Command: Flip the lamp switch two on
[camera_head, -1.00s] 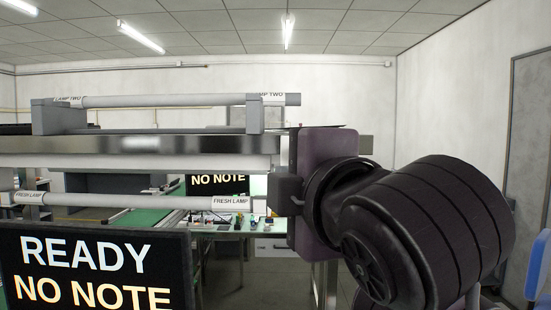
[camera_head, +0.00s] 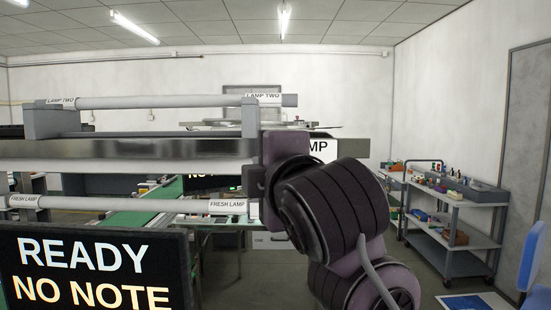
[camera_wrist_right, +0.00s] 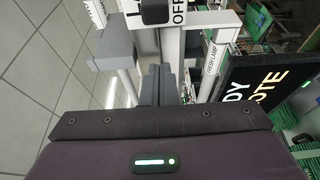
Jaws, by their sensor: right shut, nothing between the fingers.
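A black switch knob (camera_wrist_right: 155,12) sits on a white plate (camera_wrist_right: 180,14) at the top of the right wrist view. The plate's readable lettering includes OFF; the rest is cut off or covered. My right gripper (camera_wrist_right: 158,72) is shut and empty, with its grey fingers pointing toward the knob and apart from it in the picture. In the head view my right arm hides its fingers. A white label ending in MP (camera_head: 323,148) shows partly behind that arm. The tube marked LAMP TWO (camera_head: 185,101) lies in grey holders and looks unlit. My left gripper is not in view.
A second tube marked FRESH LAMP (camera_head: 125,203) lies below the metal rail (camera_head: 110,150). A dark screen reading READY NO NOTE (camera_head: 95,268) stands at the lower left. A loaded cart (camera_head: 455,228) stands at the right, with open floor before it.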

